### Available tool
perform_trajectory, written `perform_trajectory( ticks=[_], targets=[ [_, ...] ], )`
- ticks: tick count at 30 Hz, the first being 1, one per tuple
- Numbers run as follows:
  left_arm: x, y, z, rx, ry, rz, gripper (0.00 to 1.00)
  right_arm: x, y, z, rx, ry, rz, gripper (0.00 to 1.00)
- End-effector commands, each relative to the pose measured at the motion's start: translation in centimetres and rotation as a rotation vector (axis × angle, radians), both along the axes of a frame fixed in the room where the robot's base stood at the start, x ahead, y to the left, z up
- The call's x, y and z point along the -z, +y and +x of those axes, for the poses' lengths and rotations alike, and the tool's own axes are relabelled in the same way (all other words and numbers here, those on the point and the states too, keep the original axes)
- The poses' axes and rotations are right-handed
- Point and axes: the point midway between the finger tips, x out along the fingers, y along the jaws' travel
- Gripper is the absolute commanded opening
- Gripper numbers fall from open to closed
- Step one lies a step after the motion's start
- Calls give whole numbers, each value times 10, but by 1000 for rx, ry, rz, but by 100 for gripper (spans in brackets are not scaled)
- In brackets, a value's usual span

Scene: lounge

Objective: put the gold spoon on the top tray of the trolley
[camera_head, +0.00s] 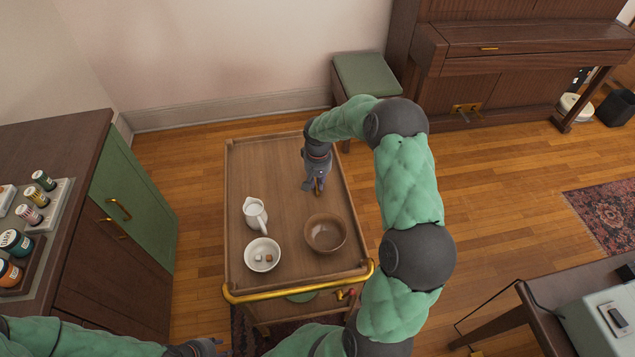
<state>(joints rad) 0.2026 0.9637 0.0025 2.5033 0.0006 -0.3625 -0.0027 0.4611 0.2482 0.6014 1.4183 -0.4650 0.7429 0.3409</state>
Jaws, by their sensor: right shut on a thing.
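The trolley's top tray (268,172) is a brown wooden surface with a low rim and a gold handle at its near end. My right gripper (318,187) reaches down over the right side of the tray, behind the brown bowl. It is shut on the gold spoon (319,192), of which only a small gold part shows below the fingers. I cannot tell whether the spoon touches the tray. My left gripper (208,346) is at the bottom edge, mostly cut off, and its fingers are unclear.
On the tray stand a white jug (255,214), a white bowl (262,255) with small cubes, and a brown bowl (325,233). The far left of the tray is clear. A cabinet (135,200) stands left, a green stool (366,74) behind.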

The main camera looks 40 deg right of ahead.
Motion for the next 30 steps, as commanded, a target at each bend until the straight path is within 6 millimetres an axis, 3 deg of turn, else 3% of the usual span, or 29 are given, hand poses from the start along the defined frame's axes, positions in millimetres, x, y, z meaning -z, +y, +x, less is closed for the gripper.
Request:
perform_trajectory(
  ticks=[4, 5, 7, 20, 30],
  targets=[
    [2, 0, 0, 0, 0, 0, 35, 4, 0, 0, 0, 1, 0, 0],
    [2, 0, 0, 0, 0, 0, 35, 4, 0, 0, 0, 1, 0, 23],
    [2, 0, 0, 0, 0, 0, 35, 4, 0, 0, 0, 1, 0, 41],
    [-2, 0, 0, 0, 0, 0, 35, -3, 0, 0, 0, 0, 0, 41],
    [-29, 0, 0, 0, 0, 0, 35, -66, 0, -1, 0, -2, -1, 41]
  ],
)
